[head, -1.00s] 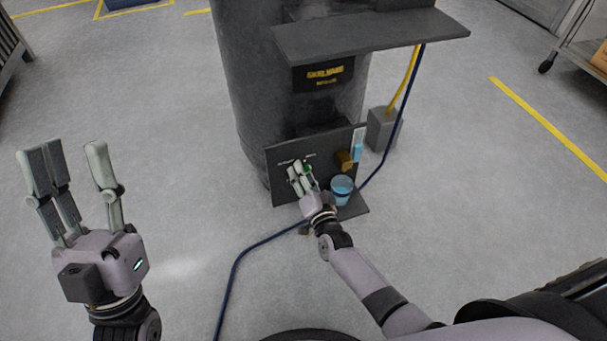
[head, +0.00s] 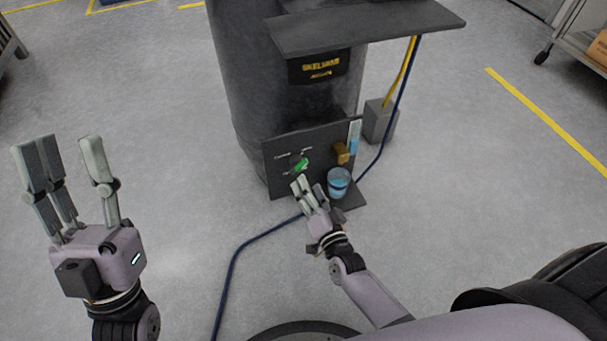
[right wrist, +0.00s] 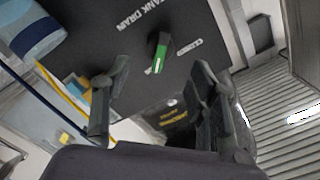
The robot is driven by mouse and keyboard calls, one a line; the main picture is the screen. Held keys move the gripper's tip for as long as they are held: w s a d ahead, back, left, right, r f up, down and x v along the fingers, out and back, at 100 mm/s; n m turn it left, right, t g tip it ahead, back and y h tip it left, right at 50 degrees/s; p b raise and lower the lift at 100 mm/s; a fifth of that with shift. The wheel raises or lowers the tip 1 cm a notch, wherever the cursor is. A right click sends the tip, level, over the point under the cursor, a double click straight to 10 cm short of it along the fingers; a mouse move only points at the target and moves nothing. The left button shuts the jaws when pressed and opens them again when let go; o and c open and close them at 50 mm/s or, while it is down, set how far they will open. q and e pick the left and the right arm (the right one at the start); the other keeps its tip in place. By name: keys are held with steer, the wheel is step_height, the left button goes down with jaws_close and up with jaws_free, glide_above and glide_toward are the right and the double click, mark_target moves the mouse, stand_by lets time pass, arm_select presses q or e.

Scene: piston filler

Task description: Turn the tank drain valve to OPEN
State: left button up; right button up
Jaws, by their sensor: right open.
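The tank drain valve handle (head: 301,165) is a small dark lever with a green face on the dark panel (head: 272,182) at the tank's foot. In the right wrist view the handle (right wrist: 160,52) sits beside the word CLOSED, below the lettering TANK DRAIN; its green end points down, away from that lettering. No OPEN label is readable there. My right gripper (head: 308,186) is open and empty, just in front of and below the handle. In the wrist view its fingers (right wrist: 160,78) are apart, with the handle between and beyond them. My left gripper (head: 66,148) is open and empty, far left.
A brass-coloured fitting (head: 341,153) sticks out of the panel right of the valve, above a cup of blue liquid (head: 339,183). A dark shelf (head: 370,30) overhangs the panel. A blue hose (head: 233,265) crosses the floor.

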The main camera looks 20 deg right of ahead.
steer(key=shift+s+d, duration=0.1)
steer(key=shift+s, duration=2.05)
steer(key=shift+r, duration=0.1)
